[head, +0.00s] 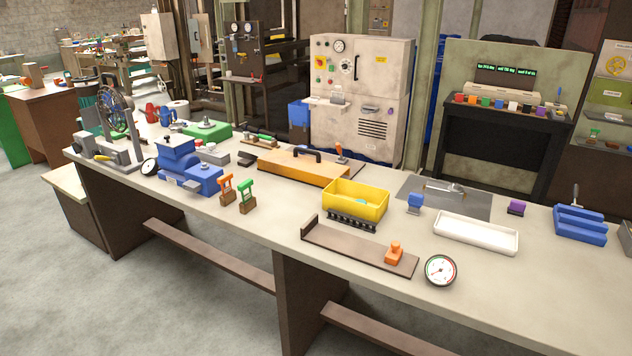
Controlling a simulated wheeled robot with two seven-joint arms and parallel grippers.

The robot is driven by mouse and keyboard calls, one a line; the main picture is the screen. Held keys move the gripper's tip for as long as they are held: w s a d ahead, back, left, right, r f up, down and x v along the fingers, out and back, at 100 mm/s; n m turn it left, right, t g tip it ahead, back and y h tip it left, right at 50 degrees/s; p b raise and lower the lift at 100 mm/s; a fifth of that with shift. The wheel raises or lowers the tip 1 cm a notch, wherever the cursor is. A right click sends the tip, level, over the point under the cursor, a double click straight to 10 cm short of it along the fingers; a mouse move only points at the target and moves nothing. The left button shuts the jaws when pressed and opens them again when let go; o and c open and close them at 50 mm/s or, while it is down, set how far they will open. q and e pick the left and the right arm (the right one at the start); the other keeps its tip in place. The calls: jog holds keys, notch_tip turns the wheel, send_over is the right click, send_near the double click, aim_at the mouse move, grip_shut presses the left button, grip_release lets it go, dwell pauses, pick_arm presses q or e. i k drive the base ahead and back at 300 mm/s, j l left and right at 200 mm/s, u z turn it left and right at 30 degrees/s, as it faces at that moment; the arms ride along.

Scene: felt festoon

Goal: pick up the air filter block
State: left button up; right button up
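No label marks the air filter block, and I cannot tell for certain which thing it is. Block-like things on the long workbench (480,296) include a small blue block (415,203) on a dark foot, a small purple block (516,208), and a larger stepped blue block (580,226) at the right. A blue vise-like body (190,172) stands at the left. Neither of my grippers shows in the head view.
A yellow bin (356,200), a white tray (476,233), a brown board with an orange piece (352,248) and a dial gauge (440,269) crowd the middle. Green and orange handled pieces (246,195) stand near the front edge. The right front of the bench is clear.

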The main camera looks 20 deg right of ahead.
aim_at(432, 188)
jog(key=z, duration=1.35)
